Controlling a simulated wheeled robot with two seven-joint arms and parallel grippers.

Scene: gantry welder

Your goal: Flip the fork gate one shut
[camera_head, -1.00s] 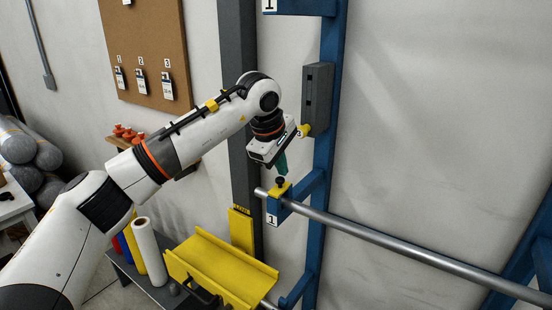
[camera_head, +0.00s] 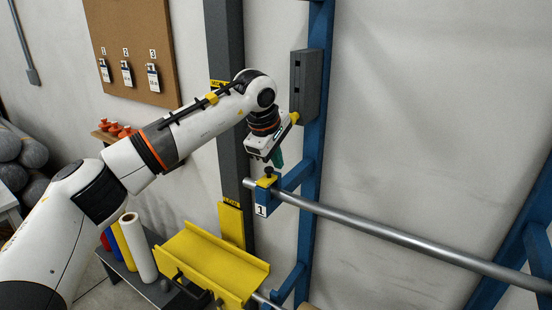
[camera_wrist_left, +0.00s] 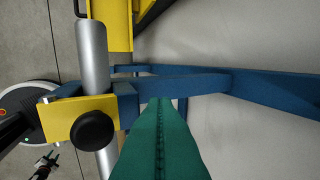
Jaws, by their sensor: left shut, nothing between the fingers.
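Fork gate one (camera_head: 264,183) is a small yellow plate with a black knob (camera_head: 269,171), on the blue fork bracket labelled 1. In the left wrist view the yellow gate (camera_wrist_left: 58,121) appears to lie across the grey pipe (camera_wrist_left: 92,55), with the knob (camera_wrist_left: 92,129) facing the camera. My left gripper (camera_head: 278,160) is just above and slightly right of the gate in the head view. Its green fingers (camera_wrist_left: 160,140) are shut and empty, beside the knob in the wrist view; contact with the gate is not evident. My right gripper is not in view.
The long pipe (camera_head: 390,235) runs right from the fork. A blue upright (camera_head: 312,150) with a grey box (camera_head: 306,85) stands behind my gripper. A yellow trough (camera_head: 212,262) and rolls (camera_head: 140,247) are below left. Open wall lies to the right.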

